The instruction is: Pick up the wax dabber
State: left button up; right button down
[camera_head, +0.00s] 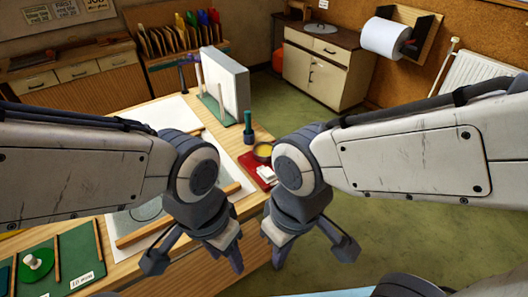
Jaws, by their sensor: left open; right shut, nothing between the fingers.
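A teal upright piece (248,128) stands near the bench's right edge. It may be the wax dabber, but it is too small to be sure. Next to it is a round dark tin (263,152) with yellow contents, perhaps wax. My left gripper (196,262) is open and empty, low in the picture over the bench's front.
A red tray (250,164) with white items lies by the tin, partly behind my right arm. A white upright board (226,82) stands on the wooden bench (180,275). A green board (75,257) lies at the left. Green floor is open to the right.

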aim_at(248, 113)
jog(key=z, duration=1.65)
jog(key=i, duration=1.7)
jog(key=u, duration=2.65)
jog(key=i, duration=0.5)
